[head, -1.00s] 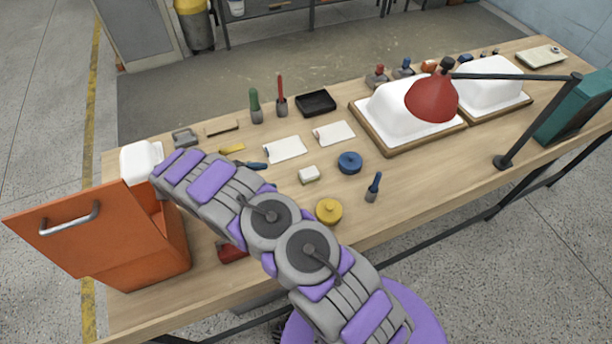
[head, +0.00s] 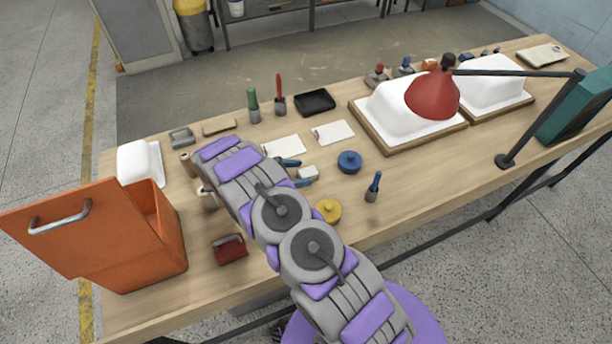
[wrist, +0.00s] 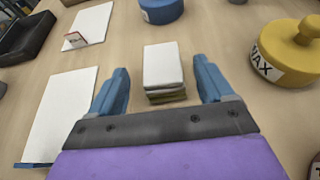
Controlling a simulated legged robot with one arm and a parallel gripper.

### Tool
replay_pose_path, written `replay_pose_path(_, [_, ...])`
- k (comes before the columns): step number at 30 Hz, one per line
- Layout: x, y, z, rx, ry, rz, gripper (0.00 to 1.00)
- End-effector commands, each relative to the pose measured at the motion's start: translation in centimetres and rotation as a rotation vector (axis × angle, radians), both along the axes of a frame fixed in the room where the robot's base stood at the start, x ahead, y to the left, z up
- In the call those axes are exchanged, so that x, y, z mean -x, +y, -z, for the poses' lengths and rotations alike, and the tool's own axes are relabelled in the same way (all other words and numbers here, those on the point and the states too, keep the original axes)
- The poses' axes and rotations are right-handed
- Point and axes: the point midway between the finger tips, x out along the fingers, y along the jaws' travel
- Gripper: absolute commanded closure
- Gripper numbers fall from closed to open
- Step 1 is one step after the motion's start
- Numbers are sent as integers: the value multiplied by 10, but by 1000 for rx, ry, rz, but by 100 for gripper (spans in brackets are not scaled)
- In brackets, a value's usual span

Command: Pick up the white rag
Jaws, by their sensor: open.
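The white rag (head: 308,172) is a small folded white pad on the bench. In the wrist view the white rag (wrist: 163,66) is the top of a short stack with grey and olive layers below it. My gripper (head: 297,173) is open, with its blue fingers beside the stack. In the wrist view my gripper (wrist: 161,70) has one finger to the left and one to the right of the stack, with a gap on both sides. I cannot tell how high the fingertips are above the bench. The arm hides part of the bench to the left.
A yellow wax tin (head: 328,210) and a blue tin (head: 349,162) stand close by on the right. White sheets (head: 284,147) lie behind. An orange box (head: 140,235) with a raised lid is at left. A red lamp (head: 433,96) overhangs white tub shells (head: 397,112).

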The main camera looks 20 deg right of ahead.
Motion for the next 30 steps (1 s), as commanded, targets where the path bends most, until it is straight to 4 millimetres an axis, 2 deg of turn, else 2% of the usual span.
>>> replay_pose_path(3, [2,-17,11,-2,2,4,19])
replay_pose_path(7, [2,-31,17,0,1,3,19])
replay_pose_path(17, [1,-36,18,2,0,0,19])
replay_pose_path(30, [2,-37,18,1,0,1,60])
